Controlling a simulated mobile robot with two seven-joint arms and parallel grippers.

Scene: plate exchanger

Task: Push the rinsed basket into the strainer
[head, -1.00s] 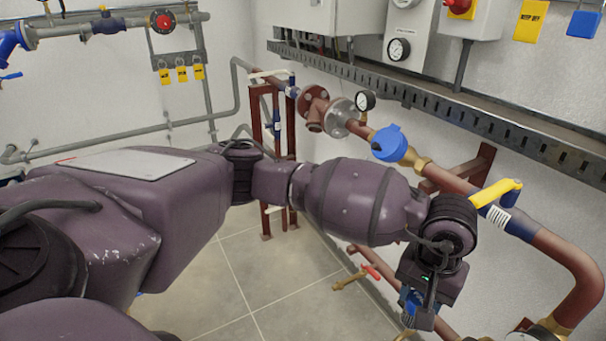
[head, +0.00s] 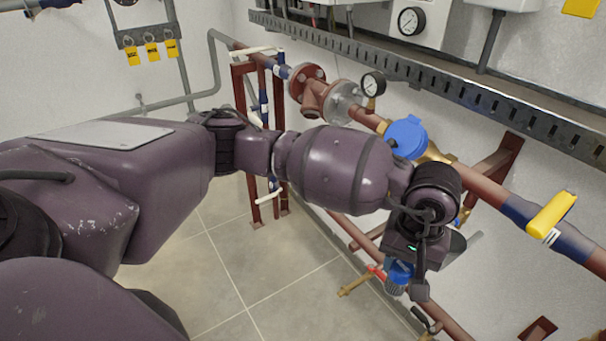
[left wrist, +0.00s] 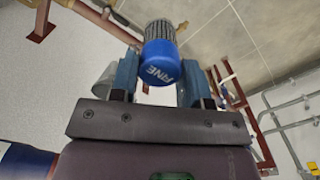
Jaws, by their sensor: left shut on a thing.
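The basket shows in the left wrist view as a grey mesh cylinder (left wrist: 160,28) with a blue lettered cap (left wrist: 160,65). My left gripper (left wrist: 155,82) is shut on it at the cap end, and the mesh points away from the gripper. In the head view, my left gripper (head: 402,270) hangs low, in front of the wall, and the basket's mesh (head: 394,288) shows just below it. A red-brown flanged fitting (head: 314,98) with a short side branch looks like the strainer. It sits up and left of the gripper, well apart from the basket. My right gripper is not in view.
A blue-lidded device (head: 406,137) on brass and a pressure gauge (head: 373,84) stand on the wall pipe. A yellow valve handle (head: 551,216) is at right. A grey cone-like piece (head: 462,247) shows beside the gripper.

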